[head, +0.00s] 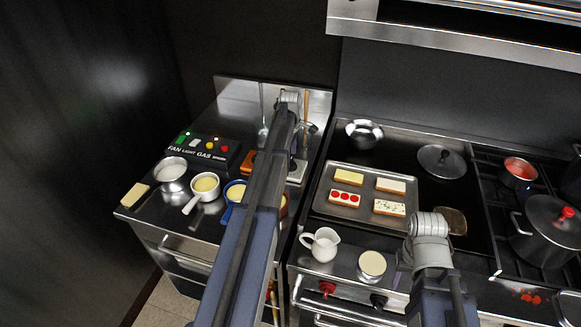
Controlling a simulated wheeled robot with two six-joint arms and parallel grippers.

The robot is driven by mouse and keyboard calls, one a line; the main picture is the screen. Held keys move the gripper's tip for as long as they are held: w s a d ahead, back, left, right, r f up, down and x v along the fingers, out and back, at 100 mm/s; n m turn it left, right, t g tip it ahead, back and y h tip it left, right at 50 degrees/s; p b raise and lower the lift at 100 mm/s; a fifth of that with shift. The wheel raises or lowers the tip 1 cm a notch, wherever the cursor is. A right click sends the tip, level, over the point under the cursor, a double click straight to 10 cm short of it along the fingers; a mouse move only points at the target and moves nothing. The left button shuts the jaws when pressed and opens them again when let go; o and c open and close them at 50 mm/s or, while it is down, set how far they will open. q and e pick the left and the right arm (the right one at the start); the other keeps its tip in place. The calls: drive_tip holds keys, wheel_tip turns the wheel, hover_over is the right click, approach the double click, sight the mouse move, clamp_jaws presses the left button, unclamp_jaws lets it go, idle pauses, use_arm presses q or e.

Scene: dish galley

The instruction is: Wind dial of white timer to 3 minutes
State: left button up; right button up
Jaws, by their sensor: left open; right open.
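I cannot make out a white timer with a dial for certain. A pale, flat-edged thing (297,171) shows partly from behind my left arm on the left counter; I cannot tell what it is. My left gripper (289,98) is at the back of that counter, near the hanging utensils. It is open, its fingertips mostly hidden by the wrist. My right gripper (429,222) is open over the front right of the dark cooktop, right of the tray. Its fingers are also mostly hidden. My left arm covers the middle of the left counter.
A switch panel (206,149), a white pan (204,187) and a metal bowl (170,169) stand on the left counter. The tray (338,212) holds several toasts. A white jug (321,244) and a cream-topped cup (372,264) stand in front. A lidded pot (546,228) is far right.

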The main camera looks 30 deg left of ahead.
use_arm(q)
drive_tip(key=shift+f+b, duration=0.95)
drive_tip(key=shift+f, duration=0.55)
use_arm(e)
wheel_tip(320, 180, down, 3)
drive_tip(key=shift+r, duration=0.1)
use_arm(q)
drive_tip(key=shift+c, duration=0.4)
drive_tip(key=c, duration=1.3)
drive_tip(key=m, duration=1)
drive_tip(key=shift+m, duration=0.4)
